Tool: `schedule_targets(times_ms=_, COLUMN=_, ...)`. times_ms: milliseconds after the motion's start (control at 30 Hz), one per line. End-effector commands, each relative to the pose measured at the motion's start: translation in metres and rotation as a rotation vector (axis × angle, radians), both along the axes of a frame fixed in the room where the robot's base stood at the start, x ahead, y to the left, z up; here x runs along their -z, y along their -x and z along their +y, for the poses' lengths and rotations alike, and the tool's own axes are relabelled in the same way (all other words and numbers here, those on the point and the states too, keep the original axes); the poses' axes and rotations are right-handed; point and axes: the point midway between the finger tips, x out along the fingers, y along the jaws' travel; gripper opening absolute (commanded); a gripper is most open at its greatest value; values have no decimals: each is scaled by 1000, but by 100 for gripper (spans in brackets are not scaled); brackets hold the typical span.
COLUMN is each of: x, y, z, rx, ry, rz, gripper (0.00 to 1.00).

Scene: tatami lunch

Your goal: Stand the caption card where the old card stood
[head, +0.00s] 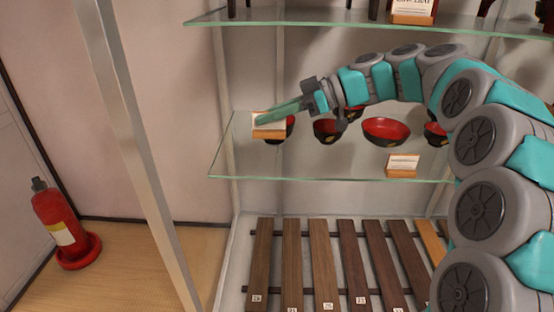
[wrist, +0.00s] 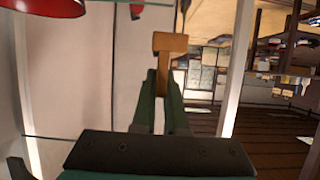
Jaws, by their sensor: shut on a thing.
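My gripper (head: 266,120) reaches in from the right over the left end of the middle glass shelf (head: 225,165). Its green fingers are shut on a caption card (head: 258,116), a white card with a wooden base. In the wrist view, the wooden base (wrist: 170,43) sticks out beyond the fingertips (wrist: 164,85), with a white strip between the fingers. I cannot tell whether the base touches the glass. Another white card on a wooden base (head: 403,164) stands near the shelf's front edge, right of the gripper.
Red and black bowls (head: 386,130) stand along the middle shelf, one partly behind the held card. An upper glass shelf (head: 300,17) hangs above. Dark slats (head: 325,265) lie below. A metal post (head: 140,150) and a red extinguisher (head: 58,222) are at left.

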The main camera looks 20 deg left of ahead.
Motion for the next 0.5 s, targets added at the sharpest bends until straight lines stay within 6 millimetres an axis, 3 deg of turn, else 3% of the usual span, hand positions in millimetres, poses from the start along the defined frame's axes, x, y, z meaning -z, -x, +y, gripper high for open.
schedule_targets(times_ms=300, x=47, y=1, z=0, rx=0, ry=0, rz=5, gripper=0)
schedule_targets(times_ms=500, x=63, y=0, z=0, rx=1, ry=-1, rz=2, gripper=0)
